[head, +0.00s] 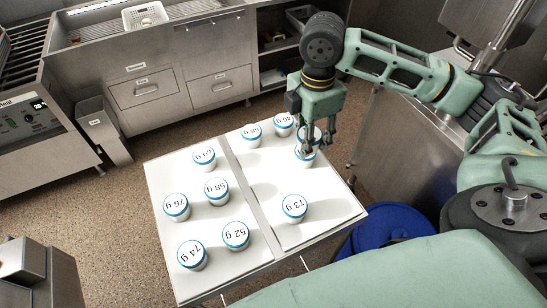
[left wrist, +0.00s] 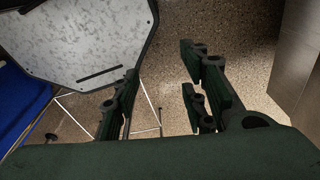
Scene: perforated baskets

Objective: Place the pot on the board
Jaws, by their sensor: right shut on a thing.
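Several white pots with blue rims and gram labels stand on the white table. My right gripper (head: 314,146) is at the table's far right and shut on a pot (head: 316,132), partly hidden by its fingers. Another pot (head: 305,160) is just in front, with the fingertips overlapping its top. A thin white board (head: 270,186) covers the right part of the table. A pot marked 73 g (head: 294,206) stands towards its near end. My left gripper (left wrist: 160,95) is open and empty above the floor in the left wrist view; it does not show in the head view.
Pots marked 76 g (head: 176,208), 58 g (head: 216,191), 52 g (head: 236,236) and 74 g (head: 192,255) stand on the left part. A blue bin (head: 393,225) is right of the table. A steel counter (head: 170,60) with drawers is behind.

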